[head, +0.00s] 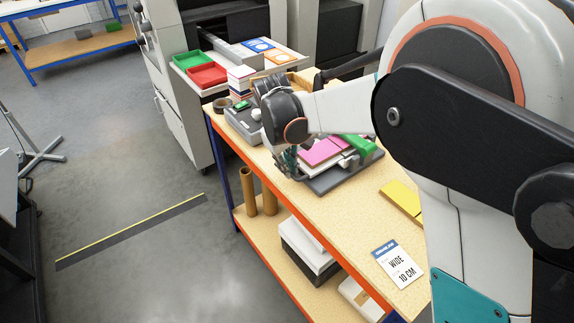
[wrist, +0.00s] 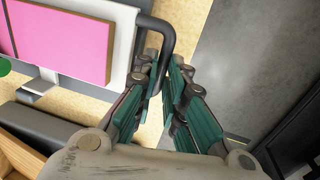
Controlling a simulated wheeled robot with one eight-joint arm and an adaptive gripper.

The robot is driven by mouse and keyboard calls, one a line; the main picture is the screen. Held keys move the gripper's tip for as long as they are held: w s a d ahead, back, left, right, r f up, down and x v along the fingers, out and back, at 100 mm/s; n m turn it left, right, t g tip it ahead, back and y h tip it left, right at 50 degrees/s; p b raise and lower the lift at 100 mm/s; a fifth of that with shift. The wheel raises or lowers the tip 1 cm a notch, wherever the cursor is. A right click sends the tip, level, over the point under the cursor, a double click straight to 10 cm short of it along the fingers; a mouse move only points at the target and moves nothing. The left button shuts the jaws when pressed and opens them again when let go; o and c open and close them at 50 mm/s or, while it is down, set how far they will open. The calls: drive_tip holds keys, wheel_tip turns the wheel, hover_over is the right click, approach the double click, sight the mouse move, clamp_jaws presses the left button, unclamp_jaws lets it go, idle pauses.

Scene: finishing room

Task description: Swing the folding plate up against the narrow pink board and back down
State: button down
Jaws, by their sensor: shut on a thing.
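A pale plate (wrist: 122,42), which looks like the folding plate, shows along the pink board's edge and lies about flat. A dark bar handle (wrist: 166,36) stands at the plate's edge. My gripper (wrist: 169,72) is closed on this handle, its teal fingers on either side of it. In the head view my gripper (head: 289,160) is at the bench's left edge, partly hidden by my wrist. The plate's hinge cannot be made out.
A dark grey base (head: 335,180) and a green part (head: 358,146) are beside the pink board. A yellow board (head: 402,198) and a "WIDE 10 CM" card (head: 398,264) lie nearer on the bench. Red (head: 208,75) and green trays stand behind. Floor left is open.

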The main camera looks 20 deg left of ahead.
drive_tip(key=shift+w+r+g+p, duration=0.1)
drive_tip(key=shift+r+g+p, duration=0.35)
drive_tip(key=shift+r, duration=0.3)
drive_tip(key=w+d+r+p, duration=0.2)
drive_tip(key=w+r+p, duration=0.15)
drive_tip(key=r, duration=0.25)
drive_tip(key=w+d+r+p, duration=0.2)
drive_tip(key=r+p, duration=0.2)
drive_tip(key=r, duration=0.3)
drive_tip(key=w+d+r+g+y+p, duration=0.1)
drive_tip(key=w+d+g+y+p, duration=0.1)
drive_tip(key=w+d+g+y, duration=0.3)
drive_tip(key=w+d+g, duration=0.1)
drive_tip(key=w, duration=0.3)
drive_tip(key=shift+w+d+r+p, duration=0.25)
drive_tip(key=shift+d+r+p, duration=0.05)
drive_tip(key=shift+d+r, duration=0.1)
drive_tip(key=shift+w+g, duration=0.1)
drive_tip(key=shift+g, duration=0.15)
drive_tip(key=c, duration=1.7)
unclamp_jaws()
drive_tip(key=o, duration=0.3)
drive_tip(key=shift+w+f, duration=0.25)
drive_tip(key=shift+s+r, duration=0.1)
drive_tip(key=shift+r, duration=0.05)
